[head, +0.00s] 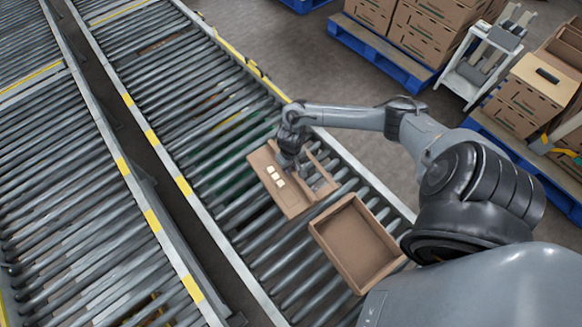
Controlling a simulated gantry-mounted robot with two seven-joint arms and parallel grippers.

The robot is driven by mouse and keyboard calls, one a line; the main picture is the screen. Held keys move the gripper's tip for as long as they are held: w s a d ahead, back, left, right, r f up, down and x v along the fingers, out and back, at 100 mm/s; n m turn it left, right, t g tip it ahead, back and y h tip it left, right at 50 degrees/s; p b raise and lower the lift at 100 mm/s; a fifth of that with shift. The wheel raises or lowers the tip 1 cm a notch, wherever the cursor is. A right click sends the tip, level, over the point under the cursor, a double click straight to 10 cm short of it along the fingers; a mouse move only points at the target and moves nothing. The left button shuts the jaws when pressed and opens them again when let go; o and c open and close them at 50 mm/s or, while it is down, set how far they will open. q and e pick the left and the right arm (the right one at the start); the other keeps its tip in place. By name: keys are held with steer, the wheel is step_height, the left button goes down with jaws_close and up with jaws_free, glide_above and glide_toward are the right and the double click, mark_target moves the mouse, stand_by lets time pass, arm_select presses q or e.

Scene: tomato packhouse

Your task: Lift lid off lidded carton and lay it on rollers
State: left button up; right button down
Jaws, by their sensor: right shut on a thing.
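The open carton (313,226) is a brown cardboard box standing on the rollers (258,232), its inside visible and looking empty. The brown lid (293,203) lies up and left of it in the picture, with small pale labels on its top. My right gripper (289,168) is shut on the lid, its fingers partly hidden by the wrist. The lid is over the rollers, beside the carton; I cannot tell whether it touches them. My left gripper is not in view.
Bare rollers extend left of the lid and toward the upper left. A second roller line (60,190) runs parallel on the left. Stacked cartons (440,28) on a blue pallet (375,50) and a white trolley (487,55) stand on the floor at the upper right.

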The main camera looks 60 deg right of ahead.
steer(key=shift+f+b, duration=1.35)
steer(key=shift+f, duration=1.05)
steer(key=c, duration=0.9)
jaws_free()
steer(key=shift+c, duration=0.2)
steer(key=c, duration=0.3)
